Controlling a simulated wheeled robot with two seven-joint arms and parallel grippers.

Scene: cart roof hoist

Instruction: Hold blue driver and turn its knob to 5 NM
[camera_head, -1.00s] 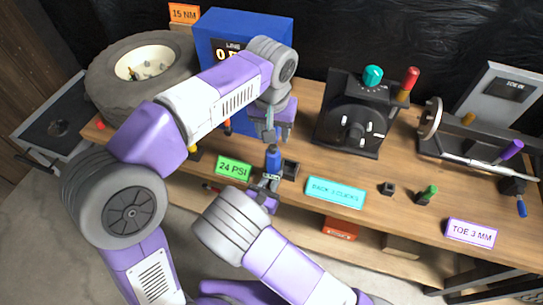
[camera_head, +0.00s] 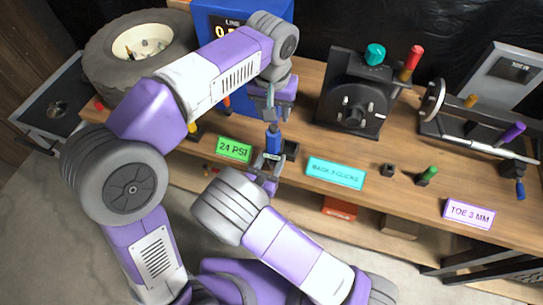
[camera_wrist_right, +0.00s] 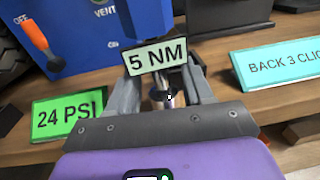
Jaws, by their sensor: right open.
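The blue driver (camera_head: 273,143) stands upright near the table's front edge, with a small label (camera_head: 272,157) low on it. In the right wrist view the driver's blue body (camera_wrist_right: 134,20) is above a label reading "5 NM" (camera_wrist_right: 156,57), and a metal shaft (camera_wrist_right: 163,97) shows below it. My right gripper (camera_head: 266,170) is open, with its fingers on either side of the shaft in the wrist view; contact is not clear. My left gripper (camera_head: 270,112) points down just above the driver's top. Its fingers look edge-on, so their opening is unclear.
A small black holder (camera_head: 291,150) is right beside the driver. The "24 PSI" sign (camera_head: 234,150) and "BACK 3 CLICKS" sign (camera_head: 336,173) flank it. The blue box (camera_head: 216,25) stands behind, the tyre (camera_head: 100,72) at left, and the black device (camera_head: 356,100) at right.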

